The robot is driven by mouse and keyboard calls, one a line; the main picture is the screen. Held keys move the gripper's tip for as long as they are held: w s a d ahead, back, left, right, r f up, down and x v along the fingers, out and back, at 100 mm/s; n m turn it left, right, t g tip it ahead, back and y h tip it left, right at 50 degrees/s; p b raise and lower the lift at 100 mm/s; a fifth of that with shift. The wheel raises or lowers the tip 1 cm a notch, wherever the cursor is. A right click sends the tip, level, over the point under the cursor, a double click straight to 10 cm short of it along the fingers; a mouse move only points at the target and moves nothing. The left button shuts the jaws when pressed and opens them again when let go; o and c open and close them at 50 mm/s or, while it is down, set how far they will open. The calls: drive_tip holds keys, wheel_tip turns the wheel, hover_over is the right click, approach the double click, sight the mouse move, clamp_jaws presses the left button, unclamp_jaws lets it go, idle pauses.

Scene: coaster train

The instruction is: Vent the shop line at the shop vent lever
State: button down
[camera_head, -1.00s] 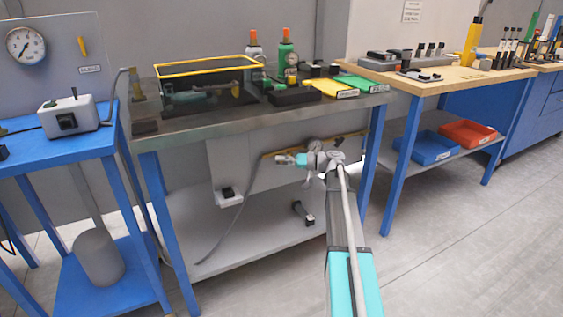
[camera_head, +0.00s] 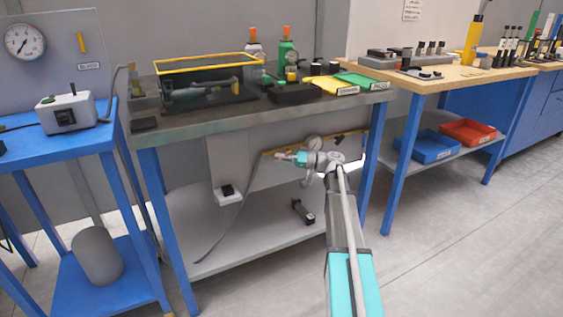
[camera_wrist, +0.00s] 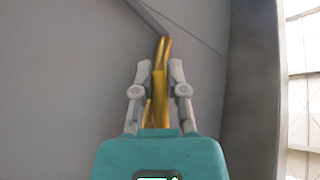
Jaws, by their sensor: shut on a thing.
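My gripper (camera_head: 279,156) reaches under the middle bench, in front of the grey panel (camera_head: 240,165) there. In the wrist view my gripper (camera_wrist: 160,72) is shut on a slim yellow lever-like piece (camera_wrist: 161,86), which stands between the fingers and bends at its far end. My arm hides part of this line, and the held piece cannot be made out clearly in the head view.
The middle bench top (camera_head: 220,121) lies above my gripper. Another yellow handle (camera_head: 82,44) and a gauge (camera_head: 25,41) are on the left board.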

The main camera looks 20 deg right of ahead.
idle(0.3)
drive_tip(key=c, duration=0.7)
unclamp_jaws()
drive_tip(key=shift+o, duration=0.2)
drive_tip(key=shift+p, duration=0.4)
